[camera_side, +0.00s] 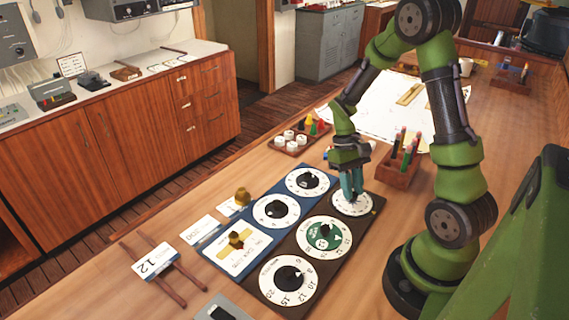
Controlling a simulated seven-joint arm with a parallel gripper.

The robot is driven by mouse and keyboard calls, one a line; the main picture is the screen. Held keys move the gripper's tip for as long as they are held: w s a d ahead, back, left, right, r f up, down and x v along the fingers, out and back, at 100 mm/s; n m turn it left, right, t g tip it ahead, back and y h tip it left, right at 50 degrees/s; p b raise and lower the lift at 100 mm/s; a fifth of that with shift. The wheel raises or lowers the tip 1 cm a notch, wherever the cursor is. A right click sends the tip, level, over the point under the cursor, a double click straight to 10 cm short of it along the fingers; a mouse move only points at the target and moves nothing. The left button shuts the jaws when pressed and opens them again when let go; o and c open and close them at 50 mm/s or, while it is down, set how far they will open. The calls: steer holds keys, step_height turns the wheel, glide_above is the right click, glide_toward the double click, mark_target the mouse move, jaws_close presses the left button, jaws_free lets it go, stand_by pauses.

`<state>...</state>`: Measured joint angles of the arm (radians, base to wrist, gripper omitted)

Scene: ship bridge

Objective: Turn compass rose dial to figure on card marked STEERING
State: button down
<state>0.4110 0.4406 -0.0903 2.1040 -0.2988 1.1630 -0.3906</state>
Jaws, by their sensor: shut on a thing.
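My gripper (352,184) points down at the far dial (352,209) of the dark brown panel, with its fingers shut on that dial's knob, which they hide. I cannot make out a compass rose on this dial. The same panel has a middle dial with a green centre (333,241) and a near white dial (270,277) with a black knob. A card reading 12 (150,266) lies on two brown sticks at the left. Another card (200,229) seems to read 200, and a third card (230,208) is partly hidden. The word STEERING is not legible on any.
A blue panel with two white dials (289,217) adjoins the brown one. A wooden pen holder (398,175) is close to the right of my gripper. A tray of coloured pieces (300,137) and a chart (386,97) lie beyond.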

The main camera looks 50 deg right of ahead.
stand_by(0.4)
steer(key=c, duration=0.9)
jaws_free()
steer(key=v, duration=1.7)
steer(key=shift+s, duration=0.15)
steer(key=s+a+r+t, duration=0.2)
steer(key=a+t, duration=0.1)
steer(key=a, duration=0.3)
steer(key=s+a+r+t, duration=0.2)
steer(key=a+t, duration=0.2)
steer(key=a, duration=0.3)
steer(key=s+a+r+t, duration=0.1)
steer(key=s+a+t, duration=0.1)
steer(key=a+t, duration=0.2)
steer(key=shift+s+a+r+n, duration=0.15)
steer(key=shift+a+r+n, duration=0.05)
steer(key=shift+a, duration=0.4)
steer(key=shift+s+a+r+n, duration=0.15)
steer(key=shift+a+r+n, duration=0.05)
steer(key=shift+a, duration=0.45)
